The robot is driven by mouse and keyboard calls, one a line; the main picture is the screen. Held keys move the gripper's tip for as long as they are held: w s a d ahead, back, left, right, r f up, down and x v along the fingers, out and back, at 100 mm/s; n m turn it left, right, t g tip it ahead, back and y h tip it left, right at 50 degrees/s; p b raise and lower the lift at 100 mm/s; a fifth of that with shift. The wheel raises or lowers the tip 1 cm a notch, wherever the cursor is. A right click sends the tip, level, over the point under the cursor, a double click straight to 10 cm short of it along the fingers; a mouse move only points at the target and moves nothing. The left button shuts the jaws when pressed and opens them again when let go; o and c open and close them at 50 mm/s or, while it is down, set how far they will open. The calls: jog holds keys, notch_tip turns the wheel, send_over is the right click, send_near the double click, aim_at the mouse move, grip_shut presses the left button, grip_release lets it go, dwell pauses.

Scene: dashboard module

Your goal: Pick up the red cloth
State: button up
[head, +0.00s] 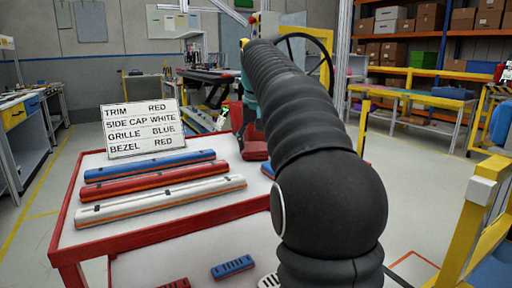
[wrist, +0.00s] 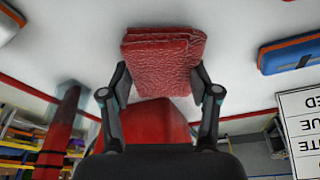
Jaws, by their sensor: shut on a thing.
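The red cloth (wrist: 165,62) is a folded, wrinkled pad in the middle of the wrist view. My gripper (wrist: 160,82) is shut on it, with one dark finger at each side. In the head view a red piece (head: 255,150) shows under my gripper's end at the far right of the white table top, mostly behind my arm. I cannot tell whether the cloth touches the table. Another smooth red shape (wrist: 155,122) shows beyond the cloth in the wrist view, partly hidden by it.
Blue (head: 150,166), red (head: 155,187) and white (head: 160,201) bars lie on the red-edged table (head: 90,237), left of my arm. A sign (head: 142,129) stands behind them. More small parts, one blue (head: 232,267), lie below the table top. Floor at left is clear.

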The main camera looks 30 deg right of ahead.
aim_at(257, 144)
notch_tip(257, 144, up, 4)
jog(key=shift+s+d+r+p, duration=0.1)
jog(key=shift+d+r+p, duration=0.05)
jog(key=shift+p, duration=0.55)
jog(key=s+d+r, duration=0.6)
jog(key=s+d, duration=0.1)
jog(key=s, duration=0.2)
